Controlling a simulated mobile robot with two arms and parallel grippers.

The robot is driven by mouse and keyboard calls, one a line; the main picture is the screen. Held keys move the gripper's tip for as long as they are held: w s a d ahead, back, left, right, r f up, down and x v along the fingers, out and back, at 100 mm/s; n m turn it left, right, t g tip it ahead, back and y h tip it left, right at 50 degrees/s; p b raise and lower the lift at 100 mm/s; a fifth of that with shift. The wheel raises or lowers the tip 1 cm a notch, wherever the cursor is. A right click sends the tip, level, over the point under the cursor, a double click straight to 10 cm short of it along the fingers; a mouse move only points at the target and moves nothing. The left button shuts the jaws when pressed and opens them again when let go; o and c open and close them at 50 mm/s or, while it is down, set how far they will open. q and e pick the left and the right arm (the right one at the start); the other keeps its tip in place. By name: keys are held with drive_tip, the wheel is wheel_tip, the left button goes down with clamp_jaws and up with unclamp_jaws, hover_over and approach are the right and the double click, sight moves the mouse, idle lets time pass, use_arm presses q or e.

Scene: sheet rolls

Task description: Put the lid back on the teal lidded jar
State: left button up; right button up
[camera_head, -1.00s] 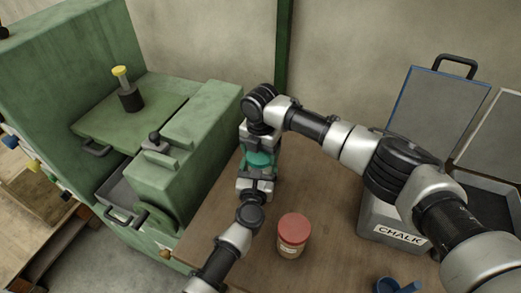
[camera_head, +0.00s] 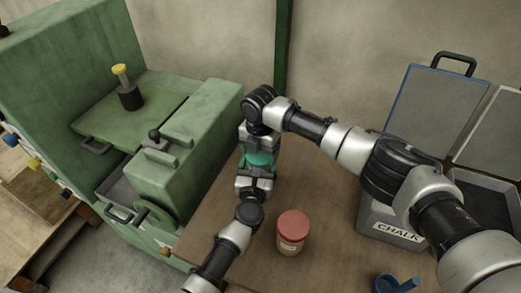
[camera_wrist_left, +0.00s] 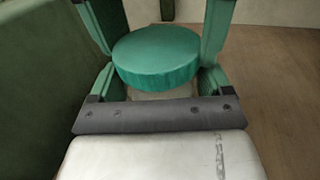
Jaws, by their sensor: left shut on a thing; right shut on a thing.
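The teal lid (camera_wrist_left: 157,52) is a thick flat-topped disc in the left wrist view. Its flat top faces up. My right gripper (camera_head: 259,150) comes down from above and is shut on it by the sides. My left gripper (camera_head: 257,172), reaching in from the front, is shut low on the jar; a pale strip of the jar body (camera_wrist_left: 160,95) shows beneath the lid. In the head view the teal (camera_head: 260,160) shows between the two grippers, partly covered by them. Whether the lid touches the jar's rim cannot be told.
A red-lidded jar (camera_head: 293,233) stands on the table right of my left forearm. A chalk box (camera_head: 399,236) and a blue scoop (camera_head: 396,286) are at the right. A green machine (camera_head: 184,140) borders the table on the left. The table front (camera_head: 325,200) is partly clear.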

use_arm(q)
drive_tip(key=shift+d+r, duration=0.15)
drive_tip(key=shift+d, duration=0.1)
use_arm(e)
drive_tip(key=shift+d+f, duration=0.25)
drive_tip(key=shift+f, duration=0.35)
drive_tip(key=shift+r, duration=0.1)
use_arm(q)
drive_tip(key=shift+a, duration=0.1)
use_arm(e)
drive_tip(key=shift+a+r, duration=0.1)
drive_tip(key=shift+r, duration=0.1)
use_arm(q)
drive_tip(key=shift+w, duration=0.1)
use_arm(e)
drive_tip(key=shift+r, duration=0.3)
use_arm(q)
drive_tip(key=shift+a, duration=0.1)
use_arm(e)
drive_tip(key=shift+a+r, duration=0.1)
drive_tip(key=shift+r, duration=0.05)
drive_tip(key=shift+f, duration=0.25)
